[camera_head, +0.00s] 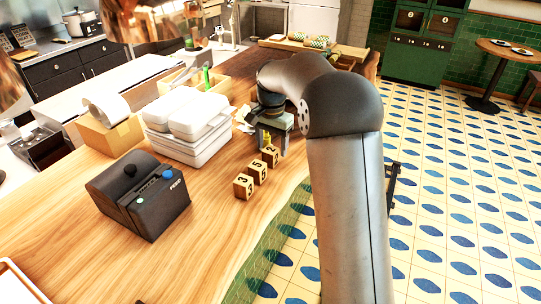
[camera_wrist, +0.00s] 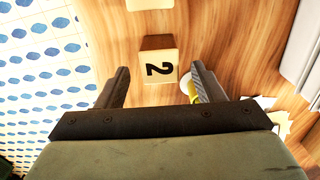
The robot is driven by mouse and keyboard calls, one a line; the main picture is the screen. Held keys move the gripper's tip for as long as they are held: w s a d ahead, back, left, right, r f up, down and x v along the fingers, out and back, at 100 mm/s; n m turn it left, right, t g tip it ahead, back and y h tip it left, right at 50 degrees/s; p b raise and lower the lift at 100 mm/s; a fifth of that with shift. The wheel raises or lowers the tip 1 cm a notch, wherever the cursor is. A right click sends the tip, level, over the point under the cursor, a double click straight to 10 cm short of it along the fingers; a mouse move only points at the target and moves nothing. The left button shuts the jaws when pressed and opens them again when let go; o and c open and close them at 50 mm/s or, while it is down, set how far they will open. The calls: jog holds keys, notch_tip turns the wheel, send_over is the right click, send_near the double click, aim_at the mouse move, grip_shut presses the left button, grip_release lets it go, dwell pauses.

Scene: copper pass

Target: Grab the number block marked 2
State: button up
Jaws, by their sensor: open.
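The number block marked 2 (camera_head: 270,155) is a small wooden cube on the wooden counter, at the far end of a row of three blocks. In the wrist view the block marked 2 (camera_wrist: 158,66) lies just ahead of my fingers, centred in the gap between them, its black 2 turned sideways. My gripper (camera_head: 274,142) is open and empty, pointing down just behind the block in the head view. In the wrist view my gripper (camera_wrist: 161,72) shows both fingers spread wide; I see no contact with the block.
Blocks marked 5 (camera_head: 258,172) and 3 (camera_head: 244,186) stand nearer in the row. White stacked containers (camera_head: 190,127) and a black printer (camera_head: 138,195) are to the left. A yellow item (camera_wrist: 189,90) lies beside the right finger. The counter edge is close on the right.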

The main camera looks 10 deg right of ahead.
aim_at(272, 148)
jog(key=shift+f+p, duration=0.35)
jog(key=shift+f, duration=1.55)
jog(key=c, duration=1.1)
